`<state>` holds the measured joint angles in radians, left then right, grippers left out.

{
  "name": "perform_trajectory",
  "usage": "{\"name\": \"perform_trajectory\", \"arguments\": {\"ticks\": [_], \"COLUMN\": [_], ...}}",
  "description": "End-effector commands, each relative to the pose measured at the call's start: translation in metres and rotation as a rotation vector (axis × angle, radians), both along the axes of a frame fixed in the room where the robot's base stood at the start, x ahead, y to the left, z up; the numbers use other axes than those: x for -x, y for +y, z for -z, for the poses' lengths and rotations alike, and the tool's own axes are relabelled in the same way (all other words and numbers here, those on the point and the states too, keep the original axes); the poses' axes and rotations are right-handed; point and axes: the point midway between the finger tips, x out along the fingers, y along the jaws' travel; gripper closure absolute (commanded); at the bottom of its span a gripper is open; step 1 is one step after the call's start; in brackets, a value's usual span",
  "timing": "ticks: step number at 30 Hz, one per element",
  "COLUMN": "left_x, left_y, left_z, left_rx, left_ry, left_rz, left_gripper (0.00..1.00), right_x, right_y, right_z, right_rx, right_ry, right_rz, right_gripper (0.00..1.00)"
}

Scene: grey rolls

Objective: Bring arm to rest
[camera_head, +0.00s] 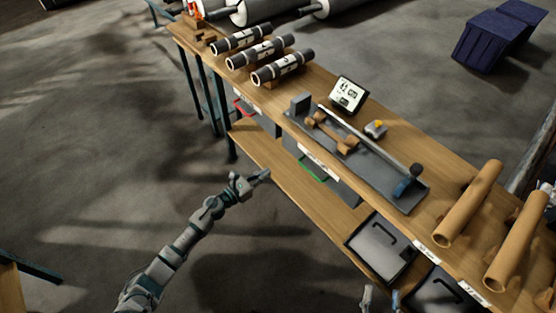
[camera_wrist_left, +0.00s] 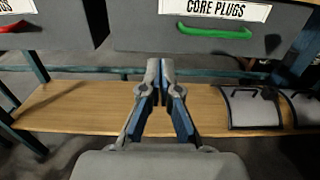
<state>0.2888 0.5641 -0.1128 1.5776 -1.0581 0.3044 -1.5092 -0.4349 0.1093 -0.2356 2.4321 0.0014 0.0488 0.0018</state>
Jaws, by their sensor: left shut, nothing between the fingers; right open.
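My left gripper (camera_head: 262,177) reaches in from the lower left of the head view, over the front of the workbench's lower shelf. It is shut and empty. In the left wrist view its two fingers (camera_wrist_left: 160,72) meet, below a grey bin (camera_wrist_left: 140,30) labelled "CORE PLUGS" with a green handle. My right gripper (camera_head: 381,299) shows only at the bottom edge of the head view, with its fingertips apart and nothing between them. The rest of the right arm is out of frame.
The wooden bench (camera_head: 290,105) runs diagonally, with grey rolls (camera_head: 262,52), a grey fixture (camera_head: 375,165) and brown tubes (camera_head: 468,205) on top. Black trays (camera_head: 385,245) sit on the lower shelf. The floor at left (camera_head: 90,110) is clear.

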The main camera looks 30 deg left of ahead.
Motion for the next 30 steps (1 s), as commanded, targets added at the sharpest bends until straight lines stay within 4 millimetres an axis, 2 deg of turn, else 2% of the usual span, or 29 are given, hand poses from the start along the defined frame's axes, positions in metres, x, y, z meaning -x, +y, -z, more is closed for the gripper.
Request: {"name": "perform_trajectory", "arguments": {"ticks": [8,10,12,14,17,18,21,24,30], "left_x": [0.004,0.007,0.018,0.036,0.08,0.1,0.138,0.166,0.206], "left_y": [0.002,-0.004,-0.021,-0.046,-0.098,-0.116,-0.146,-0.161,-0.176], "left_z": [0.001,0.002,0.004,0.005,-0.002,-0.008,-0.025,-0.041,-0.07], "left_rx": [0.003,0.043,0.161,0.352,0.845,1.067,1.531,1.884,2.443], "left_ry": [0.001,0.012,0.043,0.099,0.253,0.329,0.49,0.616,0.813], "left_rz": [0.0,0.006,0.023,0.046,0.101,0.125,0.173,0.213,0.29], "left_gripper": [1.0,1.0,1.0,1.0,1.0,1.0,1.0,1.0,1.0], "right_x": [-0.002,0.0,0.0,0.0,0.0,0.0,0.0,-0.001,-0.001], "right_y": [0.001,0.001,0.001,0.001,0.001,0.001,0.0,0.0,0.001], "right_z": [0.002,0.001,0.001,0.001,0.001,0.001,0.001,0.002,0.002], "right_rx": [0.003,0.004,0.004,0.004,0.004,0.004,0.003,0.003,0.004], "right_ry": [0.008,0.006,0.006,0.006,0.006,0.006,0.007,0.007,0.007], "right_rz": [0.0,0.0,0.0,0.0,0.0,0.0,0.0,0.0,0.0], "right_gripper": [0.43,0.43,0.43,0.43,0.43,0.43,0.43,0.43,0.43]}}
